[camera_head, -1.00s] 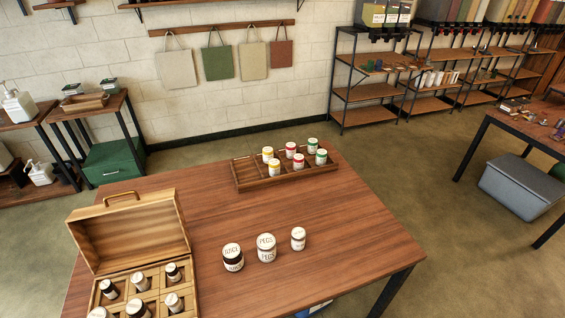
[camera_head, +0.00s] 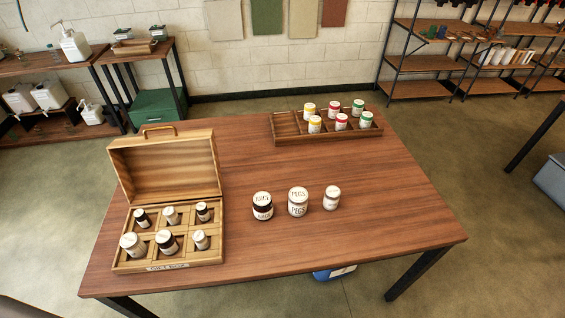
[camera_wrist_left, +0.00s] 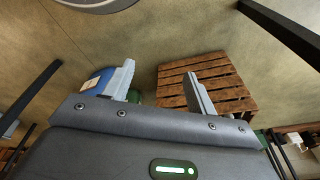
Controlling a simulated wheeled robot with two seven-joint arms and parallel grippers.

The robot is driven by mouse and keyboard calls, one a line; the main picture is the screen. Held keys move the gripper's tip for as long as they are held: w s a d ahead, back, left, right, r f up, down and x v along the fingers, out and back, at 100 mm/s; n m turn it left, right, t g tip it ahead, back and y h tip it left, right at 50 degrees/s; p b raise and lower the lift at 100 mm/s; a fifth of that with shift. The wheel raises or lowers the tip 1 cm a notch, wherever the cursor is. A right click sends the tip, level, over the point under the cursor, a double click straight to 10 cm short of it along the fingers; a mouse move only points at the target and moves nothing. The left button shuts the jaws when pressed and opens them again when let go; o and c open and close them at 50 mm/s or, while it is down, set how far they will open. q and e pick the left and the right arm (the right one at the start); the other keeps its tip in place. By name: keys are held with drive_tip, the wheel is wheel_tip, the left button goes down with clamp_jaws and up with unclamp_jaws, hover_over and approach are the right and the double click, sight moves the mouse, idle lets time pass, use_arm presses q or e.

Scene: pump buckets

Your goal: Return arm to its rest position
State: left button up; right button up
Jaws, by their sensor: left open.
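My left gripper (camera_wrist_left: 160,82) shows in the left wrist view with its two grey fingers spread apart. Nothing is between the fingers. The floor, a slatted wooden pallet (camera_wrist_left: 205,78) and a blue container (camera_wrist_left: 92,82) lie beyond it. Neither gripper shows in the head view, and my right gripper is in no view. The open wooden gift box (camera_head: 165,185) stands on the left of the table with several small jars in its compartments.
The wooden table (camera_head: 370,210) also bears three jars, including a PEGS jar (camera_head: 298,202). A wooden tray (camera_head: 285,124) with yellow, red and green-lidded jars stands at its back. The table's right side is clear. A black table leg (camera_head: 415,275) stands at the front right.

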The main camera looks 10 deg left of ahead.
use_arm(q)
drive_tip(key=s+a+f+g+b, duration=0.1)
drive_tip(key=s+f+b, duration=0.3)
drive_tip(key=s+f, duration=1.1)
wheel_tip(320, 180, down, 3)
drive_tip(key=shift+a+f, duration=0.1)
drive_tip(key=shift+a, duration=0.75)
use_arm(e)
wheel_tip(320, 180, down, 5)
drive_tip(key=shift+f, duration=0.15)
